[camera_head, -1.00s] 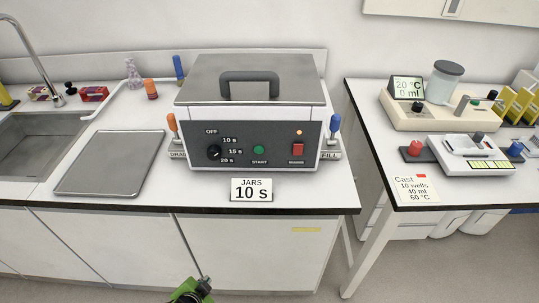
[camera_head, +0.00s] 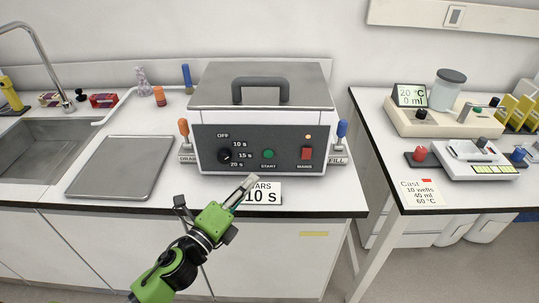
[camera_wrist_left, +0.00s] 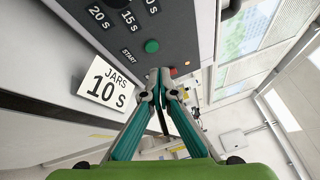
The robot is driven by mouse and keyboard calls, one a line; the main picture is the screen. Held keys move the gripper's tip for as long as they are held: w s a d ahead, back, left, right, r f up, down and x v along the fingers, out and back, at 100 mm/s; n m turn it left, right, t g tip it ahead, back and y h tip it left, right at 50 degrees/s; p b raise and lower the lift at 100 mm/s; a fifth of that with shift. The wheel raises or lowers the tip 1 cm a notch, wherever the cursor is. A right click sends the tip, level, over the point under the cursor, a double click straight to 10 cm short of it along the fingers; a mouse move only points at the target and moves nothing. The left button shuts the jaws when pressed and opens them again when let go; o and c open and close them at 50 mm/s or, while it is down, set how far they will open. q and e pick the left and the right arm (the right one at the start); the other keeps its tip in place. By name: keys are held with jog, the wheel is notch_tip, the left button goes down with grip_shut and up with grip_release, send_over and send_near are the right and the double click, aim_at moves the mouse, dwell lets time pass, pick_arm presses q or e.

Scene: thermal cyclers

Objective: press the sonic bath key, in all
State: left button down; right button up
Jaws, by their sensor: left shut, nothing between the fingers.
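The sonic bath (camera_head: 262,112) is a grey box with a lidded top and a dark front panel. Its panel has a black dial (camera_head: 224,156), a green START key (camera_head: 268,154) and a red MAINS switch (camera_head: 307,153), with a lit orange lamp above the switch. My left gripper (camera_head: 251,181) is shut and empty, in front of the bath and just below and left of the START key. In the left wrist view the closed fingertips (camera_wrist_left: 160,73) point toward the panel, near the green START key (camera_wrist_left: 151,46). My right gripper is not in view.
A card reading JARS 10 s (camera_head: 268,193) stands before the bath, partly behind my gripper. Orange and blue handles flank the bath. A metal tray (camera_head: 116,168) and a sink (camera_head: 38,150) lie left. A second bench with instruments stands right.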

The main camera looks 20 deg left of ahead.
aim_at(268, 154)
pick_arm(q)
jog(key=d+m+h, duration=0.1)
jog(key=m, duration=0.1)
jog(key=d+m+g+h, duration=0.1)
jog(key=m+h, duration=0.1)
jog(key=d+m+g+h, duration=0.1)
jog(key=d+m, duration=0.1)
jog(key=m, duration=0.1)
jog(key=shift+s+f+h, duration=0.25)
jog(key=shift+s+h, duration=0.05)
jog(key=shift+s, duration=0.05)
jog(key=w+a, duration=0.2)
jog(key=w, duration=0.6)
jog(key=shift+w+a+b, duration=0.15)
jog(key=shift+w+b, duration=0.05)
jog(key=shift+b, duration=0.15)
jog(key=shift+w, duration=0.1)
dwell(0.8)
jog(key=shift+w+a, duration=0.15)
jog(key=shift+w, duration=0.2)
jog(key=shift+w+a, duration=0.1)
jog(key=shift+w, duration=0.25)
dwell(0.6)
jog(key=shift+s+r, duration=0.1)
jog(key=shift+s+d, duration=0.2)
jog(key=shift+s, duration=0.5)
